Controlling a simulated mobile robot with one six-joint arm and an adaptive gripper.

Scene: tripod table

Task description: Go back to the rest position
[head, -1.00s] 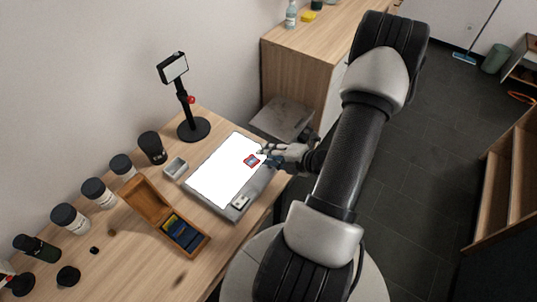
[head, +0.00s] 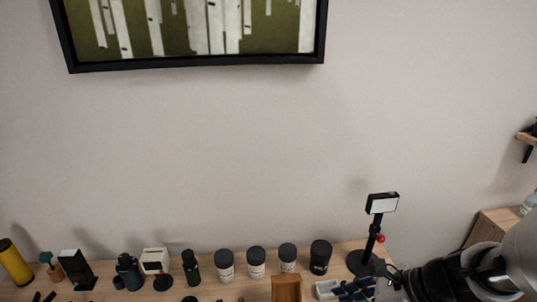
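My gripper (head: 358,290) is at the lower right of the head view, at the end of my black and grey arm. It is small and cut close to the bottom edge, over the table's back right part. Dark blue finger-like parts show there, beside a small pale box (head: 325,290). I cannot tell whether the fingers are open or shut, or whether anything is between them.
A black stand with a pale screen (head: 382,205) rises close behind my gripper. Black-lidded jars (head: 256,262), a wooden box (head: 287,288) and other items line the wooden table. A framed picture (head: 190,62) hangs on the wall above. A cabinet (head: 490,226) stands at right.

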